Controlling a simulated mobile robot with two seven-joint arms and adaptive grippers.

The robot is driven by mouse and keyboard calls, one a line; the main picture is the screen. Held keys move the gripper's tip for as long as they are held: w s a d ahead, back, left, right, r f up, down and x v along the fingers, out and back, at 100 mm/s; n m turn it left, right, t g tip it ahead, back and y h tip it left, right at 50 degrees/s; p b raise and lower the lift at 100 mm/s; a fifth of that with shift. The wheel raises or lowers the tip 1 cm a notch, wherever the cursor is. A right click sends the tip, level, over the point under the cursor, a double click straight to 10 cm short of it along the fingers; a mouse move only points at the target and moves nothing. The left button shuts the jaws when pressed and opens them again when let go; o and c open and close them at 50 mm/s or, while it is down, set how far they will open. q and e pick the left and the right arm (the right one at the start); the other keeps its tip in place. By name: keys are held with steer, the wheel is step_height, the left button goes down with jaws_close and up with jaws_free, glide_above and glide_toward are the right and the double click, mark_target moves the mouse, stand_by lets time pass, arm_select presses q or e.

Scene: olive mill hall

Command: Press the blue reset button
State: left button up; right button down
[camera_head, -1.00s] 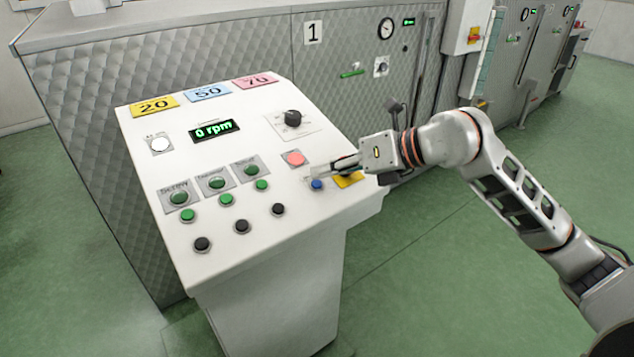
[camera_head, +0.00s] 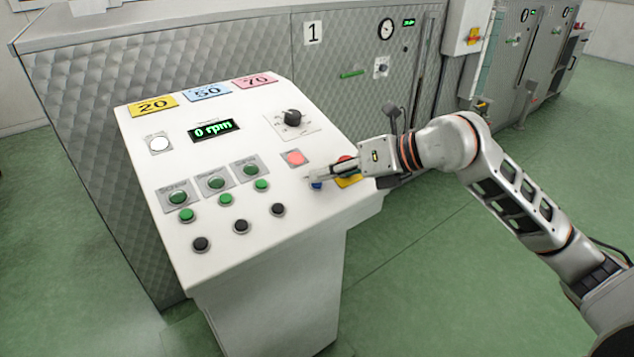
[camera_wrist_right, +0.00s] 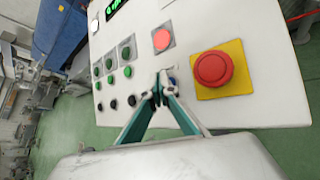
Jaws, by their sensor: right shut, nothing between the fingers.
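The blue reset button (camera_head: 316,185) sits low on the right part of the white control panel (camera_head: 225,285). My right gripper (camera_head: 312,178) is shut and empty, with its fingertips at the button and partly covering it. In the right wrist view, the closed fingertips (camera_wrist_right: 160,90) lie beside or over the blue button (camera_wrist_right: 172,81), of which only a small part shows. I cannot tell whether they touch it. My left gripper is not in view.
Close to the fingers are a lit red button (camera_head: 295,158) and a red mushroom button on a yellow plate (camera_wrist_right: 213,68). Green buttons (camera_head: 226,199) and black buttons (camera_head: 241,227) are to the left. The display (camera_head: 214,130) reads 0 rpm. Green floor is free around the console.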

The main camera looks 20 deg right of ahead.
mark_target(328, 196)
steer(key=shift+f, duration=0.2)
stand_by(0.4)
steer(key=shift+s+r+p, duration=0.2)
steer(key=shift+r+p, duration=0.25)
steer(key=shift+r, duration=0.35)
steer(key=r+p, duration=0.1)
steer(key=s+r+p, duration=0.1)
steer(key=r, duration=0.1)
steer(key=r+p, duration=0.1)
steer(key=shift+s+d+r, duration=0.15)
steer(key=shift+d+r, duration=0.15)
steer(key=shift+r, duration=0.1)
stand_by(0.5)
